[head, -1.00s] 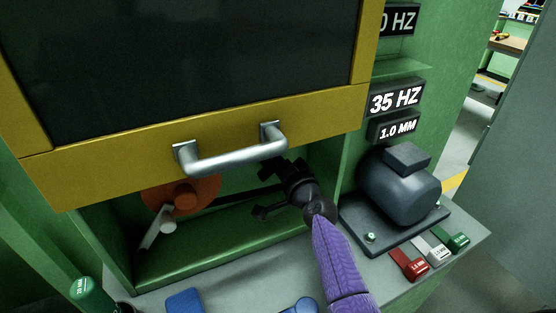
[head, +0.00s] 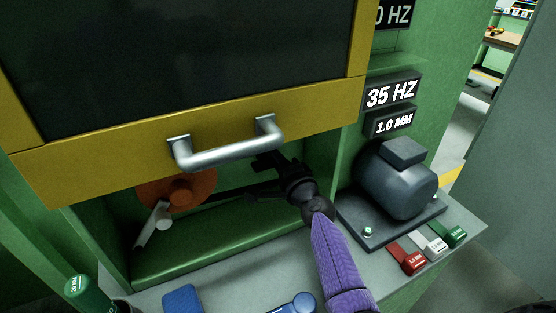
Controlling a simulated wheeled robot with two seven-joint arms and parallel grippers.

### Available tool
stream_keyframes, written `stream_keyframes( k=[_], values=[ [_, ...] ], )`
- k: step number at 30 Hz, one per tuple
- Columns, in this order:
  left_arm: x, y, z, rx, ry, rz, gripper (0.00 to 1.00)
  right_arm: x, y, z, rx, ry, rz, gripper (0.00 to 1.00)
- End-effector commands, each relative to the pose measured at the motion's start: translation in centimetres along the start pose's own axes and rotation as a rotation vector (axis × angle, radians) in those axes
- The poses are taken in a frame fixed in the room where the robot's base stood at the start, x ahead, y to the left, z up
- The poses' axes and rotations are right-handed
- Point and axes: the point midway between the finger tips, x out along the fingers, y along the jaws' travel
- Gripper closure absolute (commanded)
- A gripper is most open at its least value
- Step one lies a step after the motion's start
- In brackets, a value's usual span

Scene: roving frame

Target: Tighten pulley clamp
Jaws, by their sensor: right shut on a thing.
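An orange pulley (head: 190,191) sits inside the green cabinet, below the yellow-framed door. A pale grey lever (head: 150,229) hangs down from near its hub, tilted to the lower left. A dark belt (head: 228,197) runs right from the pulley toward my right gripper. My right gripper (head: 261,178) is dark, on a purple arm reaching in from the bottom right. It is in the opening, right of the pulley and apart from the lever. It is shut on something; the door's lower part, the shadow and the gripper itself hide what. My left gripper is out of view.
The yellow door (head: 90,168) with its silver handle (head: 225,154) overhangs the opening. A grey motor (head: 397,182) stands at right, under signs reading 35 HZ and 1.0 MM. Red, white and green tagged gauges (head: 411,258) lie before it. Blue objects (head: 184,300) lie on the front ledge.

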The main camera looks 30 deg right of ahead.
Motion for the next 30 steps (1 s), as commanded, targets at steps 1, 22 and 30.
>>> stream_keyframes(
  k=[1,22,30],
  values=[
    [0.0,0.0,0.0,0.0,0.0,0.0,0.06,0.0,0.1,0.0,0.007,-0.001,0.003,1.0],
    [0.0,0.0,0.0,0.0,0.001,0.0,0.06,0.0,0.1,0.0,0.012,-0.001,0.002,0.46],
    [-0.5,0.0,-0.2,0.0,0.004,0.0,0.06,-1.0,0.0,0.0,0.01,0.0,0.002,0.46]
  ],
)
